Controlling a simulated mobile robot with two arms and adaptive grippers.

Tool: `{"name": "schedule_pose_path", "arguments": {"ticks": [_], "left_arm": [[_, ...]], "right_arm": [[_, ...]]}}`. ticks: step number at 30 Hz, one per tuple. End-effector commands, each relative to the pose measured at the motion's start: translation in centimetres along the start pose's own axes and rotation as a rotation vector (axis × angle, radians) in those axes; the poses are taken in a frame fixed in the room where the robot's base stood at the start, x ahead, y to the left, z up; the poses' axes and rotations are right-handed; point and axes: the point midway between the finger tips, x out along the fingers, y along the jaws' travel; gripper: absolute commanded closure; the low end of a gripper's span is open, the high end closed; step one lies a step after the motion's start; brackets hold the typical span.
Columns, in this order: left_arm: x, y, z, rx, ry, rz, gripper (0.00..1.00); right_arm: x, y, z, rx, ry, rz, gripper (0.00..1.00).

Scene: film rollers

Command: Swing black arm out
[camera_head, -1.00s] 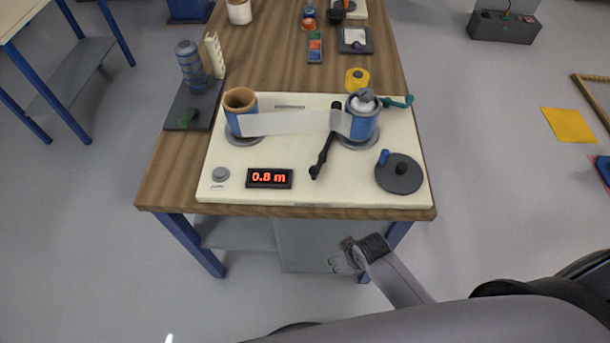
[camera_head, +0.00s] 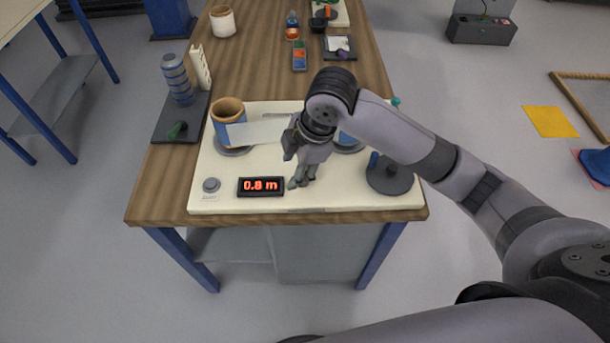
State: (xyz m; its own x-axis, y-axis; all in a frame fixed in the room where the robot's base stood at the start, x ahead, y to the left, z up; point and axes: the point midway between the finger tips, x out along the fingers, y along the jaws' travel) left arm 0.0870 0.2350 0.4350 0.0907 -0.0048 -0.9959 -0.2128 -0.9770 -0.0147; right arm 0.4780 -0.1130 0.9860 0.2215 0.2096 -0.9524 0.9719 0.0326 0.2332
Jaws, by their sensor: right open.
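My right gripper (camera_head: 303,180) is open, pointing down over the cream board (camera_head: 352,204), just right of the display reading 0.8 m (camera_head: 261,186). My gripper and arm cover the black arm, so I cannot see it or tell whether the fingers touch it. A pale film strip (camera_head: 262,132) runs from the left roller (camera_head: 229,115) with its tan core and blue band toward the right roller. The right roller is mostly hidden behind my arm; only a bit of its blue side and grey base shows. My left gripper is not in view.
A dark crank disc (camera_head: 390,178) with a blue handle sits right of my gripper. A grey button (camera_head: 211,185) is at the board's front left. A dark tray (camera_head: 160,131) with a blue ribbed cylinder (camera_head: 178,82) stands to the left. The board's front strip is mostly clear.

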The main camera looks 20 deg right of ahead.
Motion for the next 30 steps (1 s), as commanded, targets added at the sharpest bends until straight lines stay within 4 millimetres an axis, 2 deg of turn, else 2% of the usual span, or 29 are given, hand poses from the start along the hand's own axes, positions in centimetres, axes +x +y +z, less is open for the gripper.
{"name": "schedule_pose_path", "arguments": {"ticks": [1, 6, 9, 12, 17, 30], "left_arm": [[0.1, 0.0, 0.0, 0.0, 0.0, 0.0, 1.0], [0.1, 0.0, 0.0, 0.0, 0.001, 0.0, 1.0], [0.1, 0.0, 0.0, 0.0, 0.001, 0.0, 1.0], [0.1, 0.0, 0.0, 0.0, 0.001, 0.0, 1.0], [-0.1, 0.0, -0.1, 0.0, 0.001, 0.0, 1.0], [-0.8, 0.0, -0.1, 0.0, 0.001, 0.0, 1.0]], "right_arm": [[-1.7, 1.0, 0.8, -0.067, -0.039, -0.003, 0.56], [-5.4, 2.0, 2.6, -0.214, -0.119, -0.048, 0.56], [-6.4, 2.2, 3.1, -0.253, -0.139, -0.066, 0.56], [-6.5, 2.2, 3.4, -0.265, -0.146, -0.073, 0.56], [-4.5, 2.0, 3.7, -0.264, -0.146, -0.077, 0.56], [4.8, 1.6, 5.1, -0.263, -0.145, -0.075, 0.56]]}}
